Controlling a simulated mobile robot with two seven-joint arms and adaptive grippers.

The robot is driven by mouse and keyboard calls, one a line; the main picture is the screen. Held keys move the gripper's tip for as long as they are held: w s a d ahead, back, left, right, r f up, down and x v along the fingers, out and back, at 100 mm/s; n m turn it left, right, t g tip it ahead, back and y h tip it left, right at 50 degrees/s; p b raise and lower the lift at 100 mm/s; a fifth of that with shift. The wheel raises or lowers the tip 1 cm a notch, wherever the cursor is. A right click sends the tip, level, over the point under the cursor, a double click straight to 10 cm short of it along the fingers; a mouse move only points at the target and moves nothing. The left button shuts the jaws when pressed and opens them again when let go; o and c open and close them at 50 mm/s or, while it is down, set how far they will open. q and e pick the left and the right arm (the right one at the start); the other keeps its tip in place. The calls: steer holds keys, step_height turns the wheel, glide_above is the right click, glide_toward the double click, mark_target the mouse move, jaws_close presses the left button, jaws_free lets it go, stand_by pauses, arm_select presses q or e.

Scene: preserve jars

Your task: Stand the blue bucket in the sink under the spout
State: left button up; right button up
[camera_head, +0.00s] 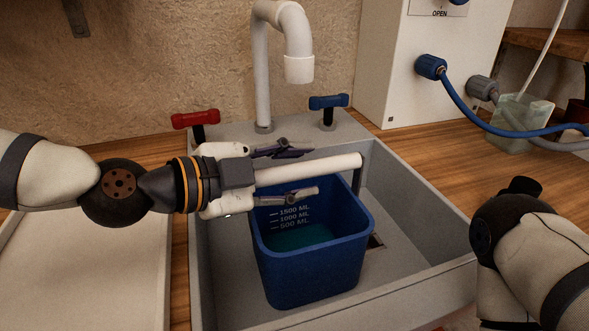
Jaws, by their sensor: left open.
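The blue bucket (312,265) stands upright in the grey sink (420,287), with volume marks on its inner wall and some teal-looking liquid or shading inside. Its white bar handle (335,166) is raised at the back. My left gripper (294,171) is open, with one finger on each side of the handle's left part; whether they touch it cannot be told. The white spout (299,68) curves down behind and above the bucket, its mouth appearing farther back than the bucket's opening. My right gripper is not in view; only part of that arm shows.
A red tap handle (195,119) and a blue tap handle (328,102) flank the spout. A white box (395,75) with blue and grey hoses stands at the right back, beside a pale green container (520,122). A white tray (85,265) lies left of the sink.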

arm_select(q)
steer(key=shift+r, duration=0.2)
steer(key=p+v, duration=0.2)
steer(key=v, duration=1)
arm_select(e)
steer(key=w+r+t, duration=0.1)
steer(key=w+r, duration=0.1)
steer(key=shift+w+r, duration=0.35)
arm_select(q)
steer(key=shift+f, duration=0.15)
